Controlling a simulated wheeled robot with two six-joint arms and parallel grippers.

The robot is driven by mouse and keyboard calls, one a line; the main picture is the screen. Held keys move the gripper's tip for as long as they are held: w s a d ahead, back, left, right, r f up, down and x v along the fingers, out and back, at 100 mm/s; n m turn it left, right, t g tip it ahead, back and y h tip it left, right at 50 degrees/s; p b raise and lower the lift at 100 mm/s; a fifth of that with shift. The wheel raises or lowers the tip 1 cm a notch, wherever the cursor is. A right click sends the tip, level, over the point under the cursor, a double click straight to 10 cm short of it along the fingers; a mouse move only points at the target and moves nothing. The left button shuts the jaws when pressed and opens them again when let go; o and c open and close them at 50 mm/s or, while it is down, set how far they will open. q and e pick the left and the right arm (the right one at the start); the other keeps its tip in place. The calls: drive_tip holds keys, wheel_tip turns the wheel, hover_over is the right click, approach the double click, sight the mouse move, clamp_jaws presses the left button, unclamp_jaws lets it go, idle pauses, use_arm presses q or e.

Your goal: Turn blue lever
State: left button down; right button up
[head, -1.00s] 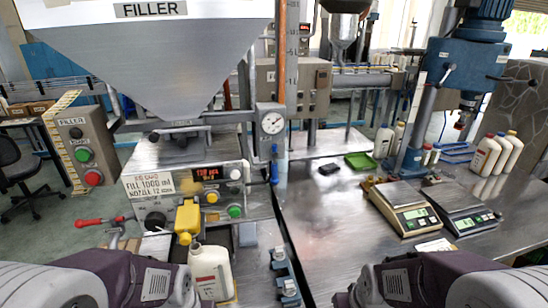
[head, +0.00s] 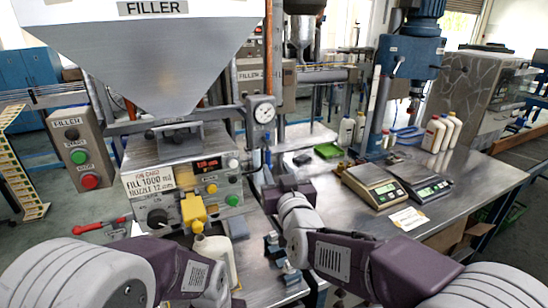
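The blue lever (head: 268,158) is a thin upright part below the round gauge (head: 264,112), at the right side of the filler machine (head: 135,184). My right arm reaches up from the lower right, and its dark purple gripper (head: 283,190) is just below the lever. The fingers are too small and turned away to tell whether they are open or touch the lever. My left arm comes in at the lower left, but its gripper is not visible. A white bottle (head: 218,258) stands below the yellow nozzle (head: 194,213).
A red-handled lever (head: 98,226) sticks out left of the filler. Blue clamps (head: 280,257) stand on the bench beside the bottle. Two scales (head: 368,184), a green tray (head: 327,151) and a blue press (head: 408,55) are on the right.

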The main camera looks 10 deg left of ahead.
sight(268, 154)
drive_tip(key=p+x, duration=0.2)
drive_tip(key=x, duration=0.6)
drive_tip(key=shift+w+a+r, duration=0.1)
drive_tip(key=shift+w+a, duration=0.2)
drive_tip(key=shift+s, duration=0.1)
clamp_jaws()
idle(0.9)
